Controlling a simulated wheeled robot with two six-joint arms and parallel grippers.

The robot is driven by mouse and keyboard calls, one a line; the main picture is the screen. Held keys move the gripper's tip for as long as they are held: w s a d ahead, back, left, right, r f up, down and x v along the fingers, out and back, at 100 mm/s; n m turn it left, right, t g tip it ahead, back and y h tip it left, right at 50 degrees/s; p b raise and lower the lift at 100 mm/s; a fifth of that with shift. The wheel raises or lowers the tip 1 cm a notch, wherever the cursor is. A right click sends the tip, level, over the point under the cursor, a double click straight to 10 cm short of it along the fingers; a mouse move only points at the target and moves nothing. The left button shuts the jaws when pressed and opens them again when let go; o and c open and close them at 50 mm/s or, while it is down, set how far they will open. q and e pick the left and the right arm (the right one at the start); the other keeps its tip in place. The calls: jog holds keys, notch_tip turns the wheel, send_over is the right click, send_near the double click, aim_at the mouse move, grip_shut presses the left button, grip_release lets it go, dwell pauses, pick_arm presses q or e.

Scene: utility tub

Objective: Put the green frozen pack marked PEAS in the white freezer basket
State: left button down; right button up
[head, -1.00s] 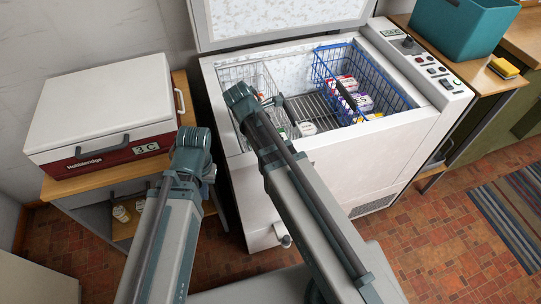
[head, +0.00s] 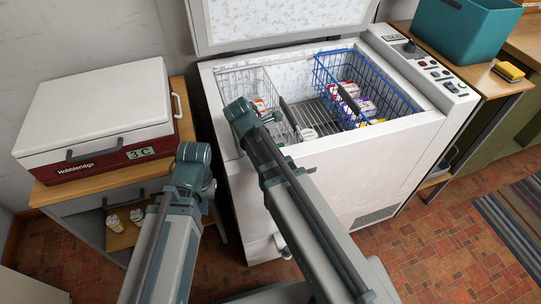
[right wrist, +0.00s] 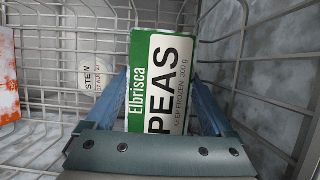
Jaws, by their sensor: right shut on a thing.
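The green and white PEAS pack (right wrist: 160,45) stands upright in the right wrist view. My right gripper (right wrist: 161,82) is shut on it, with one blue finger on each side. The pack is inside the white wire freezer basket (right wrist: 237,75), whose mesh surrounds it. In the head view the white basket (head: 232,78) is at the left end of the open freezer. My right arm reaches over it and hides much of it. My left gripper (head: 209,190) is beside the freezer's front left, and its jaws are too small to read.
A blue wire basket (head: 395,98) with several packs hangs at the freezer's right. A STEW item (right wrist: 90,78) and an orange pack (right wrist: 8,75) are near the PEAS pack. A white-lidded cool box (head: 98,115) is at the left. The freezer lid (head: 280,18) is up.

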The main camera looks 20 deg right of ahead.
jog(key=o, duration=1.5)
jog(key=shift+p+v, duration=0.85)
jog(key=shift+p, duration=0.1)
jog(key=p+v, duration=0.9)
jog(key=v, duration=0.1)
jog(key=shift+a+r+p, duration=0.15)
jog(key=shift+r+p, duration=0.1)
jog(key=shift+p, duration=0.1)
